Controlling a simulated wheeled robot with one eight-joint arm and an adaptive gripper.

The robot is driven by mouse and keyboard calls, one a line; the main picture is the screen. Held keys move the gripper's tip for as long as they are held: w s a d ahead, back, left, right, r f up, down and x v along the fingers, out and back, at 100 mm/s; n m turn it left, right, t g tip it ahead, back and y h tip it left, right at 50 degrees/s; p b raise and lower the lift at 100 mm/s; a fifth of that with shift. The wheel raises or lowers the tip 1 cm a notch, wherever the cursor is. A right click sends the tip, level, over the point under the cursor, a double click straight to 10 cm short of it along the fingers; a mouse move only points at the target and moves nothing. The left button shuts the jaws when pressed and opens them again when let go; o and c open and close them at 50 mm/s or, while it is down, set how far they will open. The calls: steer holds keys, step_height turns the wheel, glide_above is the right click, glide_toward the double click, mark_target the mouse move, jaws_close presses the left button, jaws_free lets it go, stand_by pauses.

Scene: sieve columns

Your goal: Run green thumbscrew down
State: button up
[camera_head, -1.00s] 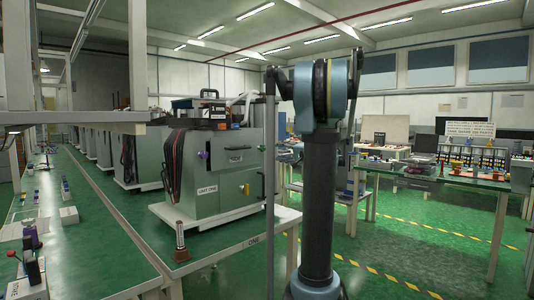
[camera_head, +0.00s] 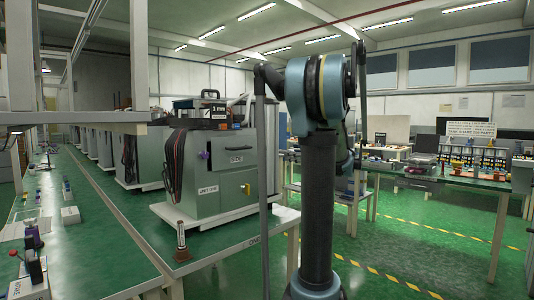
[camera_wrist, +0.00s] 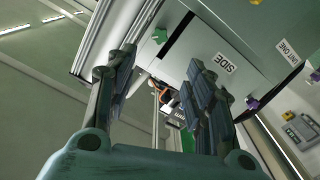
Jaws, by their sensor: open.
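The green thumbscrew (camera_wrist: 160,36) shows in the wrist view on the grey face of the unit, near a metal rail and above the SIDE label (camera_wrist: 227,62). My gripper (camera_wrist: 162,75) is open and empty, with its two dark fingers spread apart. The thumbscrew appears beyond the fingertips and between them in the picture; I see no contact. In the head view the grey unit (camera_head: 210,190) stands on the bench. I cannot make out the green thumbscrew or my gripper in that view.
A purple knob (camera_head: 203,154) sits on the unit's front, and a yellow piece (camera_head: 246,188) is low on it. A small copper-topped column (camera_head: 181,240) stands at the bench's front corner. Small items line the left bench (camera_head: 110,255).

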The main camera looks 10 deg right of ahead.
mark_target(265, 149)
steer(key=shift+n, duration=0.3)
steer(key=x, duration=1.7)
steer(key=shift+a, duration=0.1)
steer(key=c, duration=1.1)
